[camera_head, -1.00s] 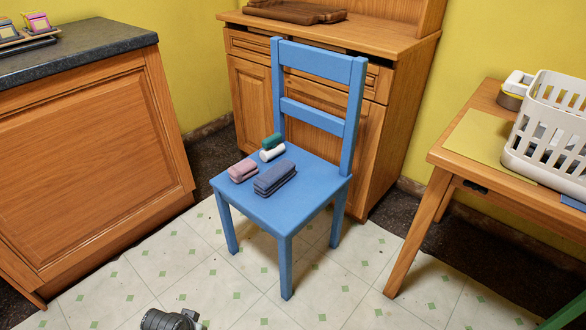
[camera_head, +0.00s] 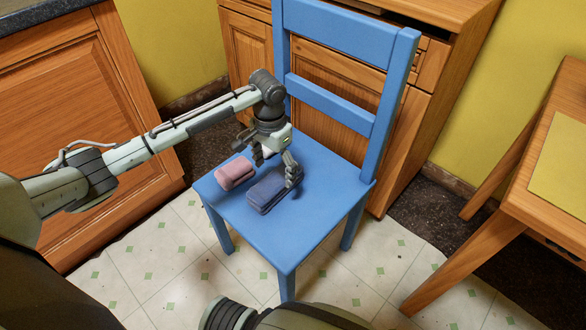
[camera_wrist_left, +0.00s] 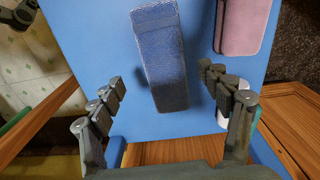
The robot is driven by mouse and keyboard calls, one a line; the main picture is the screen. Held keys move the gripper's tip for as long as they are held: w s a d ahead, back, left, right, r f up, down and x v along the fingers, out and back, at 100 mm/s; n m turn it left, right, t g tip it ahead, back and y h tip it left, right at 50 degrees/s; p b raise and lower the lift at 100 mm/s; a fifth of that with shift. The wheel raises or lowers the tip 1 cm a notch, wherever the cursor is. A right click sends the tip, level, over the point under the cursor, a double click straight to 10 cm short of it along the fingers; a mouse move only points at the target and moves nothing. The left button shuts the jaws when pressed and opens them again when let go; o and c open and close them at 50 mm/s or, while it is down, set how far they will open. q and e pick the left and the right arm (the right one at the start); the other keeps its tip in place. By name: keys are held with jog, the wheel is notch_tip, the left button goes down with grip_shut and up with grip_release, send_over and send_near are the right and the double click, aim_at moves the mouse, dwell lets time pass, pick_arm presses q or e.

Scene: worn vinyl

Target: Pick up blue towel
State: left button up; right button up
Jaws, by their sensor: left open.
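The blue towel (camera_head: 272,190) is a folded, dark blue bundle lying on the seat of the blue chair (camera_head: 300,232). It also shows in the left wrist view (camera_wrist_left: 160,55), with its near end between the spread fingers. My left gripper (camera_head: 275,170) is open and empty, just over the back part of the towel; I cannot tell whether a finger touches it. A pink folded towel (camera_head: 235,173) lies left of the blue one and shows at upper right in the left wrist view (camera_wrist_left: 242,25). The right gripper is not identifiable.
The chair's backrest (camera_head: 335,65) rises behind the towels. A white rolled towel (camera_wrist_left: 222,116) shows partly behind a finger in the left wrist view. A wooden table (camera_head: 540,190) stands at right, a wooden cabinet (camera_head: 95,120) at left. The front of the seat is clear.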

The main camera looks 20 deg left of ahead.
aim_at(275, 179)
pick_arm(q)
jog(key=shift+w, duration=0.3)
jog(key=shift+w+f, duration=0.1)
jog(key=shift+f, duration=0.1)
notch_tip(275, 179, down, 6)
jog(key=shift+a+f+b, duration=0.15)
jog(key=shift+f+b, duration=0.1)
jog(key=shift+b, duration=0.35)
jog(key=shift+f, duration=0.25)
jog(key=c, duration=1.4)
jog(key=shift+o, duration=0.2)
pick_arm(e)
jog(key=r, duration=0.2)
jog(key=shift+s+d+r, duration=0.1)
jog(key=shift+s+r, duration=0.1)
jog(key=shift+r, duration=0.15)
pick_arm(q)
jog(key=shift+r, duration=0.15)
